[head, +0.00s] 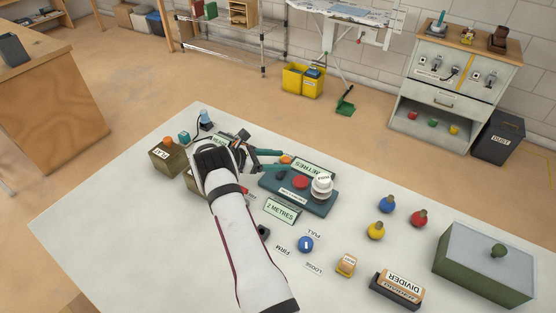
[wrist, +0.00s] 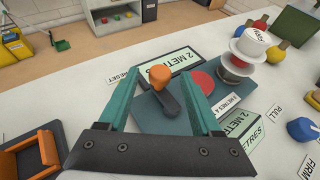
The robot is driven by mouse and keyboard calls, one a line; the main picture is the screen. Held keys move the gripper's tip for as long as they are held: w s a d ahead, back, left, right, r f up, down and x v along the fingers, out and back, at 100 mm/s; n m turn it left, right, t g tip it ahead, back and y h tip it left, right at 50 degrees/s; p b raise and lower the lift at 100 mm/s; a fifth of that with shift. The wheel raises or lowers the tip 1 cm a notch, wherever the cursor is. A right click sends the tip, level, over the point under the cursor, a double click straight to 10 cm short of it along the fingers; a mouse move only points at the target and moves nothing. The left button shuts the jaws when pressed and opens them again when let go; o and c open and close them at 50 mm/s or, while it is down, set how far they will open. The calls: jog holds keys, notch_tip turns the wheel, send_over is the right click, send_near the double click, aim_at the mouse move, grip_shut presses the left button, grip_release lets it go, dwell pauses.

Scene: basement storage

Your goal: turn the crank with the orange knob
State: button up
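The crank has an orange knob (wrist: 158,77) on a short dark arm (wrist: 169,99), mounted on a dark teal base plate (wrist: 150,120). In the head view the orange knob (head: 285,159) shows at the far left part of the base plate (head: 310,205). My gripper (wrist: 158,74) is open. Its two teal fingers stand to the left and right of the knob in the wrist view, with visible gaps. In the head view my gripper (head: 281,160) reaches in from the left. Whether a finger touches the knob cannot be told.
The base plate also carries a red button (head: 300,182) and a white stacked knob (head: 322,188). "2 METRES" signs (head: 282,210) stand near it. A blue knob (head: 306,243), several coloured round knobs (head: 387,204) and a green-grey box (head: 485,262) lie to the right.

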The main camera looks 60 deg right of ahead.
jog(key=v, duration=1.5)
jog(key=shift+w+a+r, duration=0.2)
jog(key=shift+a, duration=0.1)
jog(key=shift+r, duration=0.1)
jog(key=s+a+r+m+t+y, duration=0.2)
jog(key=s+a+r+m+y, duration=0.15)
jog(key=a+r, duration=0.35)
jog(key=s+a+r+m+t+y, duration=0.25)
jog(key=s+a+r, duration=0.2)
jog(key=a, duration=0.45)
jog(key=s+a+m+t+y, duration=0.3)
jog(key=s+a+m+y, duration=0.3)
jog(key=s+a, duration=1.2)
jog(key=a+m, duration=0.2)
jog(key=m, duration=0.2)
jog(key=shift+s+a+f+y, duration=0.25)
jog(key=shift+s+a+y, duration=0.1)
jog(key=shift+s+y, duration=0.05)
